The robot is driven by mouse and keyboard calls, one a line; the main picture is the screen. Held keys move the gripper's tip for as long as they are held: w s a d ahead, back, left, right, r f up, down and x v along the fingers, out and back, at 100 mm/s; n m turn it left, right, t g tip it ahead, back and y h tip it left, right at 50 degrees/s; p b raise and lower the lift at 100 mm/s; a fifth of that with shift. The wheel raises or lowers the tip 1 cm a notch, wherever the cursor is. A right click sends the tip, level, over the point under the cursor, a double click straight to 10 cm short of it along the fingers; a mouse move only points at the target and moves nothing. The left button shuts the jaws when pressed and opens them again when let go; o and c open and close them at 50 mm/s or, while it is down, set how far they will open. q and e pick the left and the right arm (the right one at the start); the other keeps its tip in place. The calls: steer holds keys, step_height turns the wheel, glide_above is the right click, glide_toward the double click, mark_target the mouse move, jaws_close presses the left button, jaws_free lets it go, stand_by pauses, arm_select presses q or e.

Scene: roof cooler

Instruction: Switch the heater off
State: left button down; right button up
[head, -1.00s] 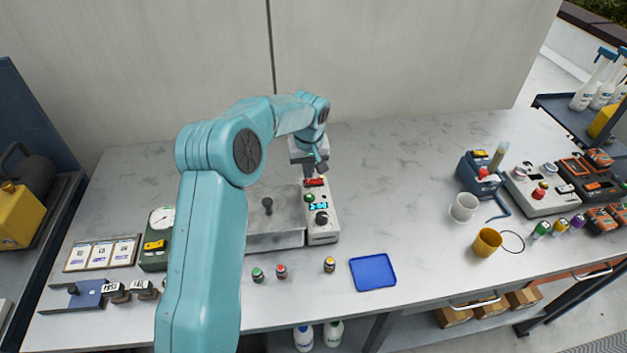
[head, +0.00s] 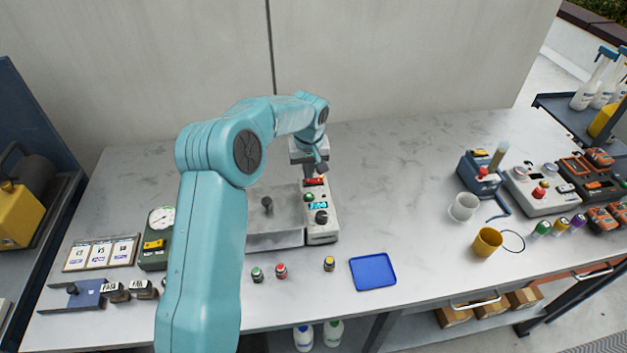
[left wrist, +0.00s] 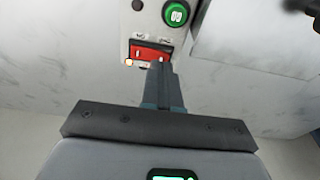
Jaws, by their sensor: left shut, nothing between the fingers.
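The heater is a metal bath (head: 275,238) with a pale control panel (head: 322,238) on its right side. The panel carries a red rocker switch (head: 315,182), a green round button (head: 309,197), a lit display (head: 318,206) and a black knob (head: 321,217). My left gripper (head: 309,175) is shut and empty, pointing down at the switch end of the panel. In the left wrist view its fingertips (left wrist: 157,66) are at the near edge of the red switch (left wrist: 150,51) and overlap it; I cannot tell whether they touch. The green button (left wrist: 176,13) also shows there.
A green gauge box (head: 157,240) is left. The bench between panel and cups is clear.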

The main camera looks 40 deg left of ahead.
mark_target(309, 181)
arm_select(q)
steer(key=shift+f+b, duration=0.5)
steer(key=shift+f, duration=0.25)
steer(key=shift+r, duration=0.1)
step_height(309, 181, up, 7)
steer(key=p, duration=0.4)
steer(key=shift+p, duration=0.35)
stand_by(0.3)
stand_by(0.4)
